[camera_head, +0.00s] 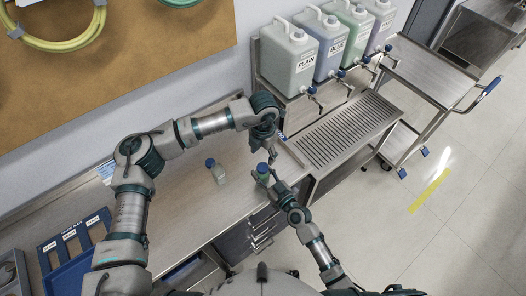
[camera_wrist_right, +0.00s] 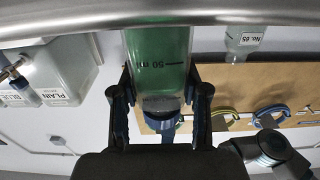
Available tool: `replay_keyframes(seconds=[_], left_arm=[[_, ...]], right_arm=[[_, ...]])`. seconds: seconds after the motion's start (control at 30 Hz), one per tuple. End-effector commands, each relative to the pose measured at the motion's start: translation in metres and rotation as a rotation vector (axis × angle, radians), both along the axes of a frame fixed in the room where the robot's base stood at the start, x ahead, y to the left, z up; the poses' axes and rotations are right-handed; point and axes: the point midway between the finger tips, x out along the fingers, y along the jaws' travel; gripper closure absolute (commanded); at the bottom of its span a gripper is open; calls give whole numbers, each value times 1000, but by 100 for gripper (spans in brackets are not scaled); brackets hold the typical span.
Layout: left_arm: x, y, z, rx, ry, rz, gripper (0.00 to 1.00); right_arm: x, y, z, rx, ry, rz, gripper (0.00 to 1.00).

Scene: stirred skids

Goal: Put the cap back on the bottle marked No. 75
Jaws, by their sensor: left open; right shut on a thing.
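My right gripper (camera_head: 268,180) is shut on a bottle of green liquid (camera_head: 261,179); the right wrist view shows its fingers (camera_wrist_right: 160,82) on both sides of the bottle (camera_wrist_right: 157,50). A 50 ml mark shows on the glass, but I see no number on it. A blue cap (camera_head: 262,167) is at the bottle's mouth, also seen in the right wrist view (camera_wrist_right: 160,125); I cannot tell how tightly it sits. My left gripper (camera_head: 262,143) is open, just above and behind the cap, apart from it.
Blue racks (camera_head: 75,250) lie at the bench's left end. Large labelled jugs (camera_head: 297,60) with taps stand beyond a slatted drain tray (camera_head: 345,132). A steel trolley (camera_head: 430,72) is at the right. The bench top left of the standing bottle is mostly clear.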

Motion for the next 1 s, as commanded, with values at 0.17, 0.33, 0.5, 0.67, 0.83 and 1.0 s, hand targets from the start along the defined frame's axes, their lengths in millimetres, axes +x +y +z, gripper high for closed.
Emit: replay_keyframes(seconds=[0.17,0.33,0.5,0.67,0.83,1.0], left_arm=[[0,0,1,0,-1,127,39],[0,0,1,0,-1,144,39],[0,0,1,1,-1,142,39],[0,0,-9,2,1,141,39],[-1,1,-35,2,2,141,39],[0,1,-60,2,1,140,39]], right_arm=[[-1,0,-2,0,4,1,100],[-1,0,-2,-1,3,1,100],[-1,0,-2,-1,3,1,100],[-1,0,-2,-1,3,1,100],[-1,0,-2,-1,3,1,100],[-1,0,-2,-1,3,1,100]])
